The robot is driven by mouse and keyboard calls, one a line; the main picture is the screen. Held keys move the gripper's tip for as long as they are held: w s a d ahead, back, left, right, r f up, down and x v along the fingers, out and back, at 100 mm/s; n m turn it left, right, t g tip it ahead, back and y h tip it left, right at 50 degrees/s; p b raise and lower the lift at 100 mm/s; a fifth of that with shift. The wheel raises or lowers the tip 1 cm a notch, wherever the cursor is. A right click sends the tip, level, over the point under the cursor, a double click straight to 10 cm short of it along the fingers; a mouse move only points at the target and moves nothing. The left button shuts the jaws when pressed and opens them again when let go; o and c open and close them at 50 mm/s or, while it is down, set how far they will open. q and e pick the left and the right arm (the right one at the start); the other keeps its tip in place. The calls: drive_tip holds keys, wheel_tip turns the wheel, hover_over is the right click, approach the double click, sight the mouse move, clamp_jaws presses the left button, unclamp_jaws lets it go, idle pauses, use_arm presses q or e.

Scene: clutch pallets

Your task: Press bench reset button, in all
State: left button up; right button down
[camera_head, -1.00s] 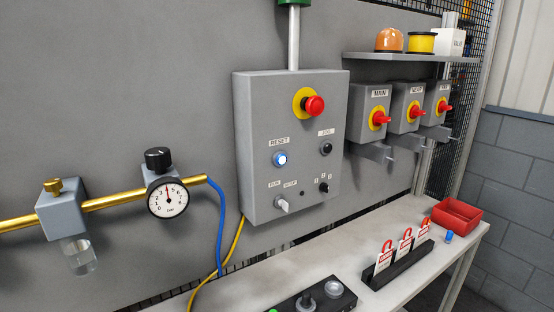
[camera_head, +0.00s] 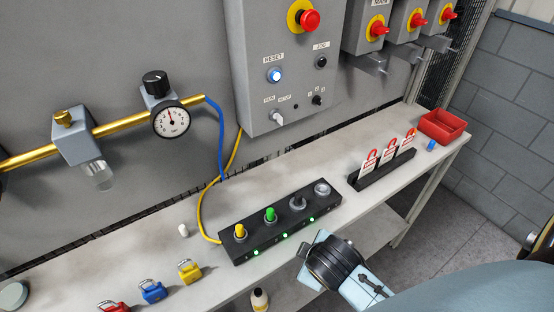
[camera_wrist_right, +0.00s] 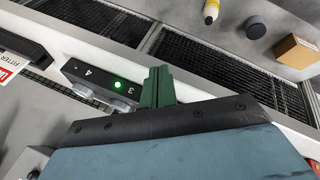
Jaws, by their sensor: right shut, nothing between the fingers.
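The reset button (camera_head: 275,75) is lit bluish-white under a RESET label on the grey wall control box (camera_head: 255,100). My right arm comes in from the lower right in the head view, with its wrist over the front edge of the bench, below and right of the button and well apart from it. My right gripper (camera_wrist_right: 158,86) shows dark green fingers shut together and empty in the right wrist view, close to the black bench box. The reset button is not visible in that view. My left gripper is not in view.
A black bench box (camera_head: 228,245) with yellow, green and grey knobs and green lights stands on the bench (camera_head: 355,215). Padlocks (camera_head: 152,291) lie at the left. A tag rack (camera_head: 385,170) and red bin (camera_head: 443,126) stand right. A red emergency knob (camera_head: 309,20) protrudes above.

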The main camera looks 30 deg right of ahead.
sight(275, 75)
drive_tip(key=w+d+r+n+t+h, duration=0.1)
drive_tip(key=w+r+n+t+h, duration=0.2)
drive_tip(key=r, duration=0.7)
drive_tip(key=w+d+r+n+t+h, duration=0.2)
drive_tip(key=w+r+n+t+h, duration=0.1)
drive_tip(key=r, duration=0.8)
drive_tip(key=w+d+r+n+t+h, duration=0.1)
drive_tip(key=w+r+n+t+h, duration=0.2)
drive_tip(key=w+r+n, duration=0.3)
wheel_tip(275, 75, up, 4)
drive_tip(key=shift+w+d+r+n+t+h+p, duration=0.3)
drive_tip(key=shift+n+h+p, duration=0.1)
drive_tip(key=shift+n+h, duration=0.45)
drive_tip(key=shift+w, duration=0.1)
drive_tip(key=w+b, duration=0.2)
drive_tip(key=w, duration=0.6)
drive_tip(key=shift+w+a, duration=0.35)
drive_tip(key=shift+a, duration=0.05)
drive_tip(key=shift+w, duration=0.15)
